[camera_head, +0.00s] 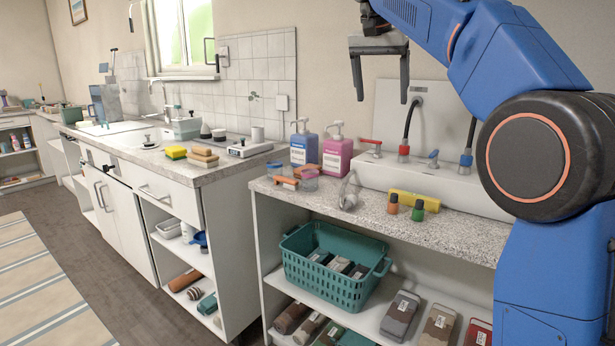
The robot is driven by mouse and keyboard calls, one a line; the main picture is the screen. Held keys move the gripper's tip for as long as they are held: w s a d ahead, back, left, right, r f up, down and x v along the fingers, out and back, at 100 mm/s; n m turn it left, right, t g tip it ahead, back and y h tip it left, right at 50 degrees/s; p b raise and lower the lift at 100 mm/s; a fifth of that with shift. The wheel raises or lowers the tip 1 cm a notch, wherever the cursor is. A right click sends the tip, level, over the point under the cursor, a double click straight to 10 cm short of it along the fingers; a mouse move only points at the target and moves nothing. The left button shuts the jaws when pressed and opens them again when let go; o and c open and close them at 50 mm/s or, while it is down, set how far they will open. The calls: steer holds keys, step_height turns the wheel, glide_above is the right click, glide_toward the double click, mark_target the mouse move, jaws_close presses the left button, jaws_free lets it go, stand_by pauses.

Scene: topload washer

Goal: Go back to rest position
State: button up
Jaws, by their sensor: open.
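My gripper (380,73) is raised near the top of the camera view, in front of the bare wall. Its two fingers point down and stand wide apart, with nothing between them. It is well above the speckled counter (440,229), clear of everything on it. My blue arm reaches in from the right edge and hides part of the wall and counter behind it.
A white panel with red and blue taps (373,148) is behind. A teal basket (325,282) sits below. Floor (97,262) is open at left.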

steer(key=s+d+f+n+y, duration=0.15)
steer(key=s+d+f, duration=0.25)
steer(key=s+f, duration=0.4)
steer(key=s+d+f+n, duration=0.2)
steer(key=s+d+f, duration=0.3)
steer(key=s, duration=0.6)
steer(key=s+f+n, duration=0.1)
steer(key=s+f, duration=1)
steer(key=f, duration=0.3)
steer(key=s+d+f+n+t, duration=0.1)
steer(key=s+f, duration=0.9)
steer(key=f, duration=0.4)
steer(key=shift+s+d+f+n+y, duration=0.25)
steer(key=shift+s+f+n+y, duration=0.1)
steer(key=shift+s+f+y, duration=0.1)
